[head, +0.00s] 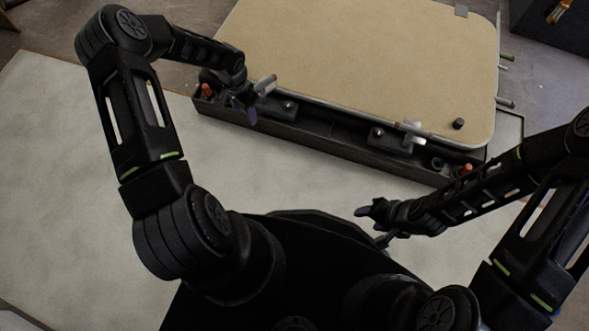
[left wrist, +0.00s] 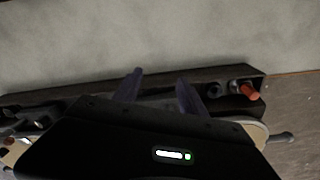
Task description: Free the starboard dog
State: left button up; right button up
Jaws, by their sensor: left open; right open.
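A tan hatch panel (head: 370,60) lies over a dark frame (head: 310,138). Two pale, lever-like dogs show on its near edge: a left dog (head: 265,85) and a right dog (head: 412,128). No visible label tells which is starboard. My left gripper (head: 246,103) is open beside the left dog; I cannot tell if they touch. Its two spread fingers (left wrist: 160,82) show in the left wrist view above the dark frame, with nothing seen between them. My right gripper (head: 366,211) is open and empty over the pale floor, nearer to me than the frame and apart from the right dog.
An orange-tipped peg (head: 207,90) stands at the frame's left end and another (head: 466,169) at its right end. One orange peg also shows in the left wrist view (left wrist: 249,91). The pale floor (head: 90,190) at left is clear.

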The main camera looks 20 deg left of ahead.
pick_arm(q)
jog(key=s+d+n+t+h, duration=0.1)
jog(key=s+d, duration=0.3)
jog(key=d, duration=0.6)
jog(key=s+d+n+t+h, duration=0.1)
jog(key=s+d+n+h, duration=0.2)
jog(key=d, duration=0.8)
jog(key=shift+s+d+f+n+h, duration=0.3)
jog(key=shift+s+f+n, duration=0.15)
jog(key=shift+n, duration=0.25)
pick_arm(e)
jog(key=shift+s, duration=0.4)
